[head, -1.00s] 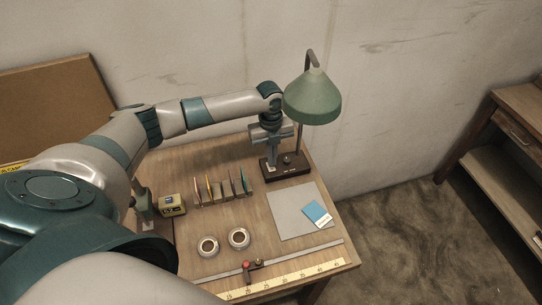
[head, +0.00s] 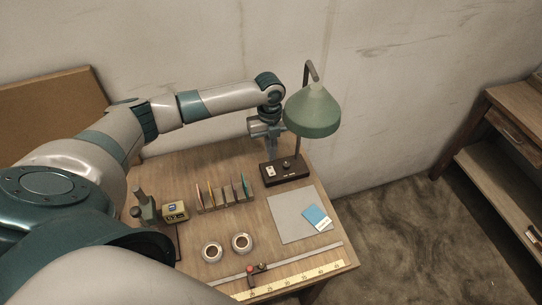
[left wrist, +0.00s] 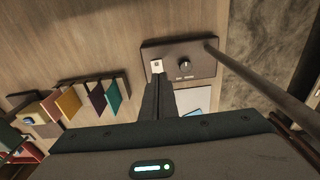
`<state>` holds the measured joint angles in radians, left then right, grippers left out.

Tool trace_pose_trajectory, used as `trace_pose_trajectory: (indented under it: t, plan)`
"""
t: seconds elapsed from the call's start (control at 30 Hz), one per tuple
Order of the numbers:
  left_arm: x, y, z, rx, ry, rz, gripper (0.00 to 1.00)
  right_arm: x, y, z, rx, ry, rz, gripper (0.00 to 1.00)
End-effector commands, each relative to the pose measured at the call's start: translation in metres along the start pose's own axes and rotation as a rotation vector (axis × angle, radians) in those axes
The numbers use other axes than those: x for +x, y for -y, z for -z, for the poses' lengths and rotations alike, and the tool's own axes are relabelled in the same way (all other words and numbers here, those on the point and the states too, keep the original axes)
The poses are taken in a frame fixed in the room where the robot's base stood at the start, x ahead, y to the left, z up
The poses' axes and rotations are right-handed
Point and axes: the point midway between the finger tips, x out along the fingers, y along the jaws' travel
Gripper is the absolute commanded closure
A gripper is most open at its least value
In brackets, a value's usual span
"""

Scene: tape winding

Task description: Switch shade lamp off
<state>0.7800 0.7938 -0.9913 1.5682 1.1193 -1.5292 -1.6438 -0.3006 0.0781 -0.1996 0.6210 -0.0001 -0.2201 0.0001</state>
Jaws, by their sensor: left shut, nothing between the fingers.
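The shade lamp has a green shade (head: 313,112), a thin dark pole and a dark base (head: 290,176) at the table's back right. A white rocker switch (head: 271,172) sits on the left of the base, and it also shows in the left wrist view (left wrist: 157,66). A round knob (left wrist: 184,66) is to its right. My left gripper (head: 272,155) is above and behind the switch, shut and empty. In the left wrist view its fingertips (left wrist: 161,78) overlap the base's near edge, close to the switch. The bulb is hidden under the shade. My right gripper is out of view.
A grey mat (head: 290,222) with a blue card (head: 316,215) lies in front. The lamp's pole (head: 298,146) rises close to my gripper.

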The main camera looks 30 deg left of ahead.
Motion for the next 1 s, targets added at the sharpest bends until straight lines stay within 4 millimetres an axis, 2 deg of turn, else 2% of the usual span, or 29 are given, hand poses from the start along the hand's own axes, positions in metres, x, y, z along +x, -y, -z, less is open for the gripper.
trace_pose_trajectory:
  t: [0.03,0.2,0.5,0.7,1.0]
  plan:
    - [-0.003,0.000,-0.001,0.002,0.002,0.001,1.00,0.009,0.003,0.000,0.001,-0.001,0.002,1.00]
    - [-0.030,0.000,-0.002,0.001,0.004,0.002,1.00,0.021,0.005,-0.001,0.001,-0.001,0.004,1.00]
    - [-0.074,0.001,-0.001,0.000,0.003,0.001,1.00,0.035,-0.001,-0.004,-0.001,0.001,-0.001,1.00]
    - [-0.084,0.000,-0.001,-0.001,0.002,0.000,1.00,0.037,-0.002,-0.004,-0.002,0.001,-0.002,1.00]
    - [-0.085,0.000,-0.001,-0.001,0.002,-0.001,1.00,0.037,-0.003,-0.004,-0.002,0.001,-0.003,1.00]
